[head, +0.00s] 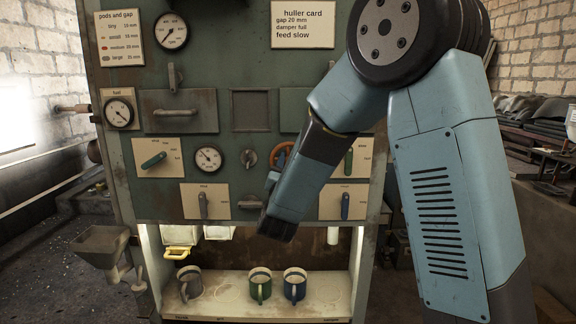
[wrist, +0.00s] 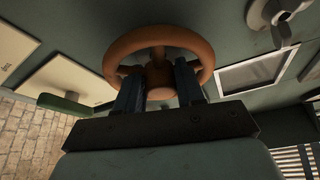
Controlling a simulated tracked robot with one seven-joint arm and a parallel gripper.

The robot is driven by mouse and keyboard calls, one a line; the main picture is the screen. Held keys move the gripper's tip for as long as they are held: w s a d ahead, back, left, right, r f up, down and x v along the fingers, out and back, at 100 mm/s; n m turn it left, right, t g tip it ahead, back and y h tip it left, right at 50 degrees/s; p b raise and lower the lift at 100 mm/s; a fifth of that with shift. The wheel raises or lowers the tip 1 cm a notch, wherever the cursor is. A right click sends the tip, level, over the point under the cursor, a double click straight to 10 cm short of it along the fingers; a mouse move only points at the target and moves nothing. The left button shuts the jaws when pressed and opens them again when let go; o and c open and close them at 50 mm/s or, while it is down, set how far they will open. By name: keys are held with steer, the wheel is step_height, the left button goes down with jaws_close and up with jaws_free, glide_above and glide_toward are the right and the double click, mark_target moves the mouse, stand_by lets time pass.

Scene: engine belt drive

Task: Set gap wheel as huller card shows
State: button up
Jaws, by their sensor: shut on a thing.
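The huller card (head: 303,24) at the top of the green panel reads gap 20 mm, damper full, feed slow. An orange-brown wheel sits on the panel; in the head view only part of its rim (head: 281,154) shows beside my arm. In the wrist view the wheel (wrist: 157,38) shows its rim, hub and spokes. My gripper (wrist: 159,85) is shut on it, the two dark fingers on either side of the hub. A light-framed dark window (wrist: 254,75) lies beside the wheel in the wrist view; I can read no value in it.
A pods and gap card (head: 119,38) hangs at upper left. Several mugs (head: 261,287) stand on the shelf below. My arm covers the panel's right part.

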steer(key=m+g+h, duration=0.1)
steer(key=m, duration=0.2)
steer(key=m+h, duration=0.2)
steer(key=m, duration=0.1)
steer(key=shift+m+g, duration=0.4)
steer(key=shift+m+h, duration=0.3)
steer(key=o, duration=0.7)
steer(key=shift+d, duration=0.1)
steer(key=v, duration=1.4)
steer(key=shift+r, duration=0.1)
steer(key=shift+w, duration=0.1)
